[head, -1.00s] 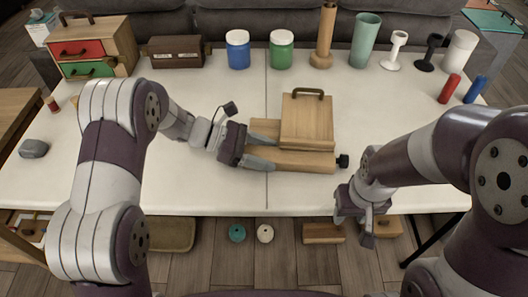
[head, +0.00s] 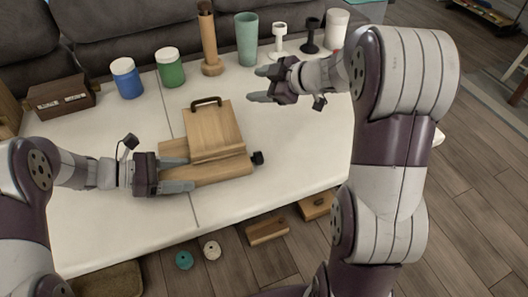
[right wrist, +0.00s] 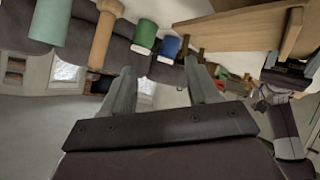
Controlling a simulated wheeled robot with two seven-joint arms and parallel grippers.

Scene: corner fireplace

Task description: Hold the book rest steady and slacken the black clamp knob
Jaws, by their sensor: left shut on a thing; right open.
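The wooden book rest (head: 212,132) stands on the white table, its upright board carrying a dark handle on top. Its base (head: 222,170) runs left to right. The black clamp knob (head: 258,158) sticks out at the base's right end. My left gripper (head: 188,174) is shut on the left end of the book rest's base. My right gripper (head: 258,84) is open and empty, above the table behind and to the right of the book rest, its fingers pointing left. In the right wrist view its fingers (right wrist: 162,90) are apart with nothing between them, and the book rest (right wrist: 265,28) shows at upper right.
Along the table's back stand a brown box (head: 60,95), a blue jar (head: 127,78), a green jar (head: 170,68), a wooden vase (head: 210,45), a green cup (head: 247,40), a white stand (head: 279,40), a black stand (head: 311,36) and a white cylinder (head: 336,30). The table front is clear.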

